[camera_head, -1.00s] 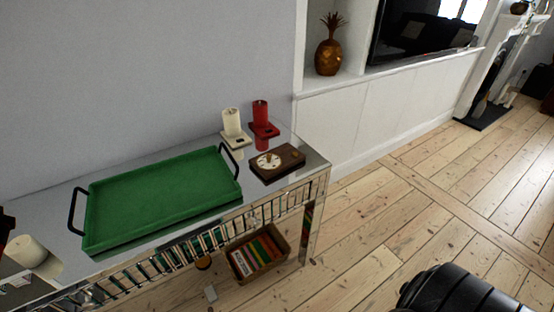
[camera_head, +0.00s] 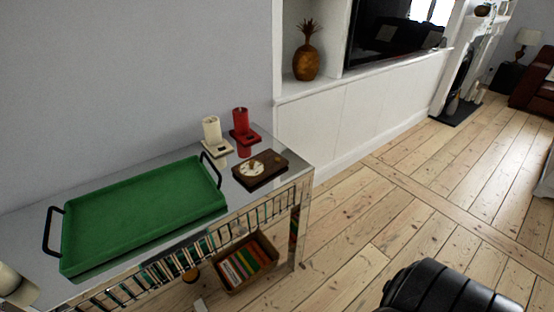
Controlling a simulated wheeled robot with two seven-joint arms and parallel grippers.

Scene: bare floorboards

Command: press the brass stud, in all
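A dark brown wooden box (camera_head: 273,176) with a round pale dial (camera_head: 252,168) on its top lies near the right end of a mirrored console table (camera_head: 230,197). Small brass-coloured details show on and beside the dial, but they are too small to tell which is the brass stud. Neither of my grippers is in view. A black rounded part, probably of my own arm, shows at the bottom right, well apart from the box.
A green tray (camera_head: 140,212) with black handles fills much of the tabletop. A crate of books (camera_head: 262,240) sits below. Floorboards (camera_head: 350,220) to the right are clear.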

